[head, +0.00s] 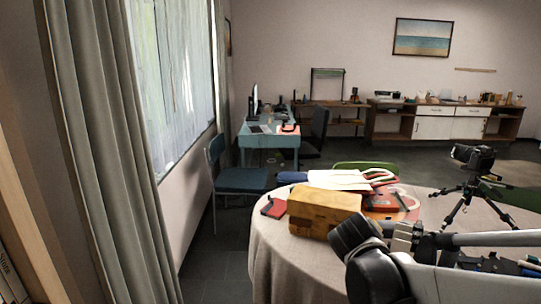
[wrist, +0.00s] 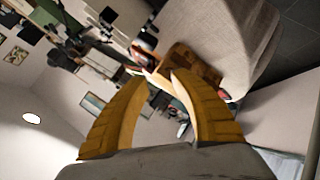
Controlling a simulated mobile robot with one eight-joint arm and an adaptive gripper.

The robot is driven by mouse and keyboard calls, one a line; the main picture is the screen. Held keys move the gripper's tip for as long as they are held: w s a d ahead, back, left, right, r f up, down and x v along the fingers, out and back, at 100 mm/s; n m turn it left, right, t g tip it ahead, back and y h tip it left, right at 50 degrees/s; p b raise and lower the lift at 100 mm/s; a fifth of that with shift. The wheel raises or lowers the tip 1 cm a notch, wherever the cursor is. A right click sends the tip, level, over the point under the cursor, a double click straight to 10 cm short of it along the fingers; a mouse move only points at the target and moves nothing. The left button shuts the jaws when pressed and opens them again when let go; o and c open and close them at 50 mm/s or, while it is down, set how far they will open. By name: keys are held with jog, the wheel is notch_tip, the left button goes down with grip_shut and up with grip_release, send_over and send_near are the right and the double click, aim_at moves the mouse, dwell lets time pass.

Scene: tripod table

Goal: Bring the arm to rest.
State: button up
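My gripper (wrist: 158,78) shows in the wrist view as two curved yellow fingers. A gap lies between their tips and nothing is held in it. In the head view my arm reaches in from the right edge, in front of the round table (head: 268,245); I cannot make out the fingers there. In the wrist view, which is strongly tilted, a yellow-brown box (wrist: 195,68) shows beyond the fingertips. The same box (head: 322,212) stands on the table in the head view, left of and behind the dark part of my arm.
A camera on a small tripod (head: 472,160), a red item (head: 273,207) and a white-handled bag (head: 340,180) are on the table. A blue chair (head: 238,178) and desk (head: 262,139) stand behind. A curtain (head: 110,150) hangs at left. Floor shows left of the table.

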jog(key=s+a+f+m+g+y, duration=0.1)
jog(key=s+a+m+y, duration=0.1)
jog(key=s, duration=1)
jog(key=s+a+f+m+g+y, duration=0.1)
jog(key=s+a+f+m+y, duration=0.1)
jog(key=s, duration=1)
jog(key=shift+a+f+m+g+y, duration=0.15)
jog(key=shift+a+m+g+y, duration=0.15)
jog(key=shift+a+g+y, duration=0.15)
